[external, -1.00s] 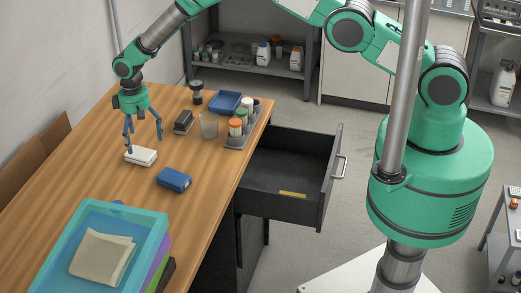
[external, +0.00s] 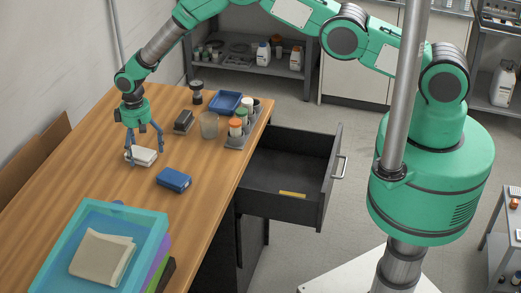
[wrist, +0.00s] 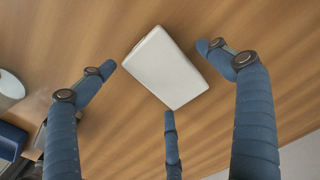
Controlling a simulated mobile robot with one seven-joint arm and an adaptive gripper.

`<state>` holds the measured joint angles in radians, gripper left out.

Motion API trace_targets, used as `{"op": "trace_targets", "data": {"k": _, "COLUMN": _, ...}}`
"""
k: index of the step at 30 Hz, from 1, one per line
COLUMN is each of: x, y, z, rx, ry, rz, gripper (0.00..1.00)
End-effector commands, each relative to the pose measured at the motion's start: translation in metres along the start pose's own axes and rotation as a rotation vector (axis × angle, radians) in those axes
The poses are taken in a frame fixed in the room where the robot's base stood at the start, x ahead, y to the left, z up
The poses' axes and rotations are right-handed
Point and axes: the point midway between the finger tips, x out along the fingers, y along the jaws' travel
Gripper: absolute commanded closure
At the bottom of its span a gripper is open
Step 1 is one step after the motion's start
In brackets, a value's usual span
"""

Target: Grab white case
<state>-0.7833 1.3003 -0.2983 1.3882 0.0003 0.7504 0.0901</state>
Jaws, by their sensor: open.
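The white case (external: 143,157) lies flat on the wooden table, left of the blue case. My gripper (external: 144,155) is lowered over it, with its blue fingers spread around the case and their tips near table height. In the wrist view the white case (wrist: 165,68) sits between the open fingers of my gripper (wrist: 162,78), turned at an angle. One fingertip is close to its lower edge; I cannot tell whether it touches. The other fingers stand apart from its sides.
A blue case (external: 174,180) lies close by on the right. A dark box (external: 184,121), a cup (external: 209,125), a blue tray (external: 227,102) and a bottle rack (external: 238,138) stand farther back. A teal bin (external: 58,221) is at the front. A drawer (external: 325,190) hangs open right of the table.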

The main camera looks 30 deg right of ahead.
Motion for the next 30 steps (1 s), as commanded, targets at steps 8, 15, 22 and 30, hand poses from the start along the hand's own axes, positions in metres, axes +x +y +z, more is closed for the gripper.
{"op": "trace_targets", "data": {"k": 8, "x": 0.0002, "y": 0.0001, "z": 0.0003, "rx": 0.000, "ry": -0.001, "rz": 0.000, "gripper": 0.09}}
{"op": "trace_targets", "data": {"k": 15, "x": 0.0002, "y": 0.0000, "z": 0.0003, "rx": 0.000, "ry": -0.001, "rz": 0.000, "gripper": 0.37}}
{"op": "trace_targets", "data": {"k": 22, "x": 0.0002, "y": 0.0001, "z": 0.0003, "rx": 0.000, "ry": -0.001, "rz": 0.000, "gripper": 0.60}}
{"op": "trace_targets", "data": {"k": 30, "x": -0.0002, "y": 0.0001, "z": 0.0002, "rx": 0.000, "ry": -0.001, "rz": 0.000, "gripper": 0.60}}
